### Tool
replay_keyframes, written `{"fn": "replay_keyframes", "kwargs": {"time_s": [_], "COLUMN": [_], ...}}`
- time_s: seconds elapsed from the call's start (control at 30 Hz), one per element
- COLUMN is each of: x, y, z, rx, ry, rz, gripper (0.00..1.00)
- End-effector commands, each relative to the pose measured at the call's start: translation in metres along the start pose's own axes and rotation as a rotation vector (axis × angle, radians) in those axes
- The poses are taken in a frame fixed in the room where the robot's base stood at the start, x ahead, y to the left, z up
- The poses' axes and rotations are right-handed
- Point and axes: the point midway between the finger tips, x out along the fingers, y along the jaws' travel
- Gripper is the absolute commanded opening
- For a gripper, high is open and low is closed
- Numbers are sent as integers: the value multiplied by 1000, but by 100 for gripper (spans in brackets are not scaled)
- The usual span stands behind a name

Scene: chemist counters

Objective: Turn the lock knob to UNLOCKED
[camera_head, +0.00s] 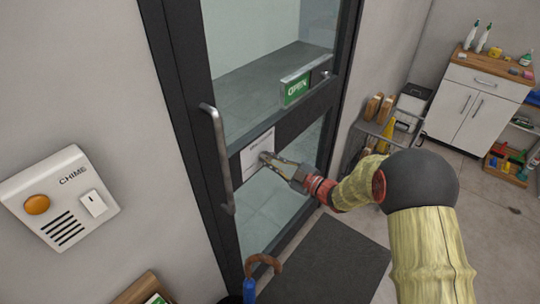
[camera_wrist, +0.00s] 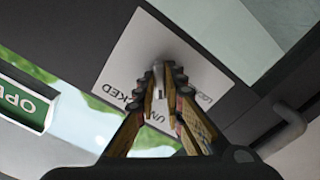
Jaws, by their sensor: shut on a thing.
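The lock's white label plate (camera_head: 257,150) is on the dark rail of the glass door, to the right of the door's pull handle. It also shows in the wrist view (camera_wrist: 150,40), with lettering partly covered by my fingers. My gripper (camera_head: 265,158) reaches the plate from the right. In the wrist view its fingertips (camera_wrist: 164,72) are closed on the small metal lock knob (camera_wrist: 158,82). The fingers hide much of the knob, and I cannot tell which word it points to.
A pull handle (camera_head: 217,158) stands out left of the plate, and a green OPEN sign (camera_head: 296,88) hangs above right. A chime box (camera_head: 60,198) is on the left wall. An umbrella (camera_head: 250,289) stands below the door. A dark mat (camera_head: 330,262) lies on the floor.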

Motion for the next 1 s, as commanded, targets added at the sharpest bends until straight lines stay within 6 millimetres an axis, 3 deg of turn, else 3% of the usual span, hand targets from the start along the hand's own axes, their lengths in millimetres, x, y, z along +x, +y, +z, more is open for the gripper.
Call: {"fn": "replay_keyframes", "kwargs": {"time_s": [0.5,1.0], "x": [0,0], "y": [0,-1], "z": [-1,1], "rx": [460,671], "ry": [-3,-3], "rz": [-1,0], "gripper": [0,0]}}
